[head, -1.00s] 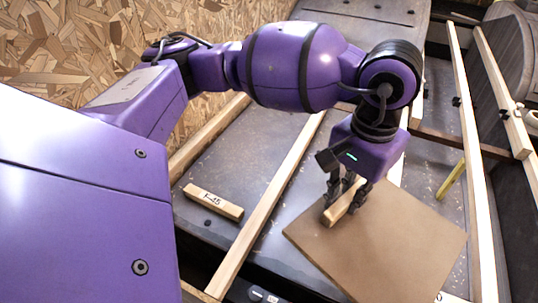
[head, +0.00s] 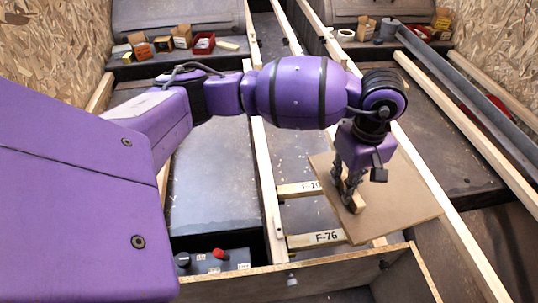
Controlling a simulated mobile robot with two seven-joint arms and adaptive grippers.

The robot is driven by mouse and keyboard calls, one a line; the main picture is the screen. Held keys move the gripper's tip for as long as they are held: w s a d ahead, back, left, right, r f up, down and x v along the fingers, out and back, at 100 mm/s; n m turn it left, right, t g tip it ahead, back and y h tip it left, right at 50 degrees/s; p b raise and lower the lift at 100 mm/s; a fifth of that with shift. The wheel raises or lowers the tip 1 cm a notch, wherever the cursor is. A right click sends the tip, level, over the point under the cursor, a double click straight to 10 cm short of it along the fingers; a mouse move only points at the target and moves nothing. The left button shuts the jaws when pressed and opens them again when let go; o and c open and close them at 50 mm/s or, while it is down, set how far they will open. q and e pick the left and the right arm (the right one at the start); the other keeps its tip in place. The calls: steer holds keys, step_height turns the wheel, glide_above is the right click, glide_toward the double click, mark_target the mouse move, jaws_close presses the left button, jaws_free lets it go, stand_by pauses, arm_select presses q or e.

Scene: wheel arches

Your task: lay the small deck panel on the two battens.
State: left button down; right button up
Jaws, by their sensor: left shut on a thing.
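The small deck panel (head: 400,199) is a flat brown board with a wooden grip block (head: 351,203) on its top. My left gripper (head: 350,190) points down and is shut on this block. The panel hangs right of the middle of the view. It covers part of the right long pale batten (head: 466,242) and the right ends of two short labelled battens, one marked F-76 (head: 316,240) and one (head: 298,189) partly hidden. The left long batten (head: 267,185) lies clear of it. I cannot tell whether the panel touches anything. My right gripper is out of view.
A plywood-edged box wall (head: 300,268) crosses the front. A dark control box (head: 228,260) with a red knob is at front left. Small boxes and a red tray (head: 203,43) stand at the back left. More timber (head: 490,80) lies at the right.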

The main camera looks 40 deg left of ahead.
arm_select(q)
steer(key=f+n, duration=0.5)
steer(key=f, duration=0.1)
steer(key=a+f+n+b, duration=0.1)
steer(key=f+n, duration=0.4)
steer(key=f, duration=0.2)
steer(key=w+f+n, duration=0.1)
steer(key=f+n, duration=0.5)
steer(key=f, duration=0.1)
steer(key=shift+w+a, duration=0.1)
steer(key=shift+a, duration=0.05)
step_height(320, 180, down, 2)
steer(key=shift+f+b, duration=0.2)
steer(key=shift+b, duration=0.85)
steer(key=shift+f, duration=0.75)
steer(key=shift+w, duration=0.1)
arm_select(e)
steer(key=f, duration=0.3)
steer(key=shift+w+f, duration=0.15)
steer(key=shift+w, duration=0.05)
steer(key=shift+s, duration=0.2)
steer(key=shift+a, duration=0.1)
